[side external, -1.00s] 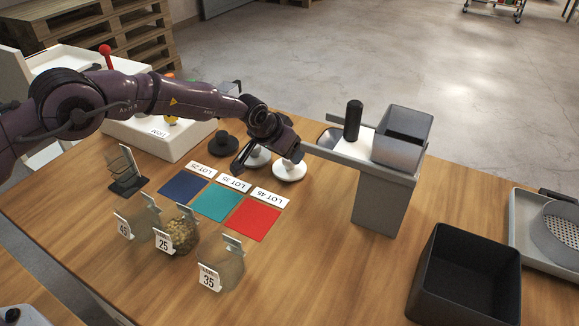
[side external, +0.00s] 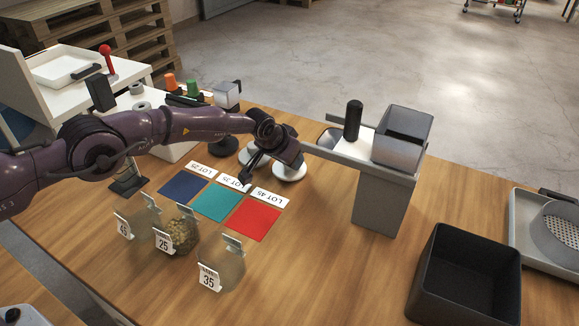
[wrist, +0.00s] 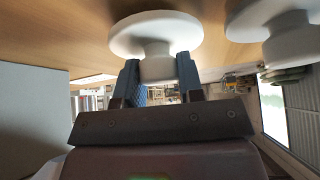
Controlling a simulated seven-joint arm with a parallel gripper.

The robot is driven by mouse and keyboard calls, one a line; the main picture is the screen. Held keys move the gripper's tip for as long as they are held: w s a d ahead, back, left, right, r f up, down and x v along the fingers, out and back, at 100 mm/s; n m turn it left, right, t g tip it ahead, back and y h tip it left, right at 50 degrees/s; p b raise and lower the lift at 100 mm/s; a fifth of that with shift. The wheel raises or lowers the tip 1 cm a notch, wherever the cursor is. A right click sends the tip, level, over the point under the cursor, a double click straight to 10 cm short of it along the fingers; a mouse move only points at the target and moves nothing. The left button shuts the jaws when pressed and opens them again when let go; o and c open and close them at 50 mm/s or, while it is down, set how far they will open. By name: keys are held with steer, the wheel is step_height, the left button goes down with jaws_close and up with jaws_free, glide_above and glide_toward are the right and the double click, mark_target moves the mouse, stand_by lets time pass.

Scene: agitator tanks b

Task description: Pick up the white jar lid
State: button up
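The other white lid (wrist: 285,35) shows at the upper right, outside the fingers.
A black lid (side external: 222,143) stands left of the white ones. Blue, teal (side external: 217,202) and red (side external: 254,220) lot mats lie in front, with several labelled jars (side external: 178,238) nearer. A grey stand (side external: 383,200) is to the right, with a black bin (side external: 465,275) beyond.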

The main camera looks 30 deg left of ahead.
steer(key=shift+r, duration=0.1)
steer(key=shift+r, duration=0.25)
step_height(320, 180, up, 3)
steer(key=shift+s+f, duration=0.1)
steer(key=s+a+r, duration=0.3)
steer(key=s+r, duration=0.6)
steer(key=s, duration=0.4)
steer(key=shift+s+a+r, duration=0.2)
steer(key=shift+r, duration=0.05)
